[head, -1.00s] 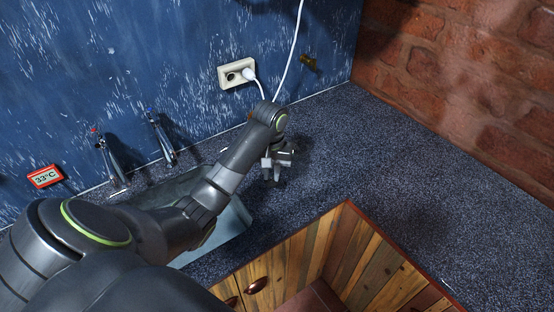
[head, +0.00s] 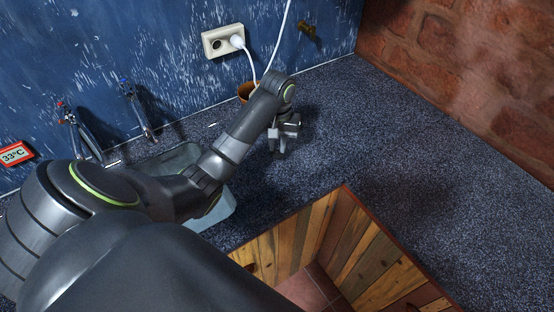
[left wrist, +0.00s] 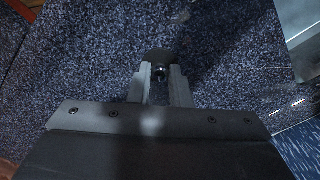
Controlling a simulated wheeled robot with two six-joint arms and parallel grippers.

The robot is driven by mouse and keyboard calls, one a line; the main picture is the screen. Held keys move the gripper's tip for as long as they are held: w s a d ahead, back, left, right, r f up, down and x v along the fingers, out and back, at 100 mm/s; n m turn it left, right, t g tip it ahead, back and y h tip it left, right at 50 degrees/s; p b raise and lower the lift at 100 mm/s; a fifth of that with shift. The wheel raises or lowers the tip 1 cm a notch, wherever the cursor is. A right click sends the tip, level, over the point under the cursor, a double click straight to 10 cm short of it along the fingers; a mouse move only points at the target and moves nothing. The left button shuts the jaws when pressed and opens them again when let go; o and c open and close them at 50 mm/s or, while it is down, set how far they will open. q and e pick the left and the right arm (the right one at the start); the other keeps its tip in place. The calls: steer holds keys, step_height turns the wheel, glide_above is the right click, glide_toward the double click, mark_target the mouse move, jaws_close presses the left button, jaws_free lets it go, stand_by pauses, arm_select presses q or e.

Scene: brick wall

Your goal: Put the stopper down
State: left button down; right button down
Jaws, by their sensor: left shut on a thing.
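My left gripper (head: 282,146) is over the dark speckled countertop (head: 330,115), to the right of the sink. In the left wrist view its two fingers (left wrist: 160,76) are shut on the stopper (left wrist: 159,56), a small dark round piece with a shiny metal part between the fingertips. The stopper is largely hidden in the head view, and I cannot tell whether it touches the counter. My right gripper is not in view.
The sink (head: 222,205) lies to the left of my gripper, with two taps (head: 135,110) behind it. A brown pot (head: 245,91) stands behind my arm near the wall socket (head: 222,41). Wooden cabinet panels (head: 290,240) border an opening in front. The counter to the right is clear.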

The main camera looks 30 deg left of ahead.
mark_target(278, 153)
arm_select(q)
steer(key=shift+w+f, duration=0.2)
steer(key=shift+f, duration=0.55)
steer(key=shift+f+b, duration=0.3)
steer(key=shift+b, duration=0.25)
steer(key=shift+f+b, duration=0.35)
step_height(278, 153, down, 2)
steer(key=shift+s+f+b, duration=0.1)
steer(key=shift+b, duration=0.3)
steer(key=shift+f, duration=0.1)
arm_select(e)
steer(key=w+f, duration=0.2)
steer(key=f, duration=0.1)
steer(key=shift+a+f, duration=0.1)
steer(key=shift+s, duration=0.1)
arm_select(q)
steer(key=c, duration=1.3)
jaws_free()
steer(key=shift+c, duration=0.2)
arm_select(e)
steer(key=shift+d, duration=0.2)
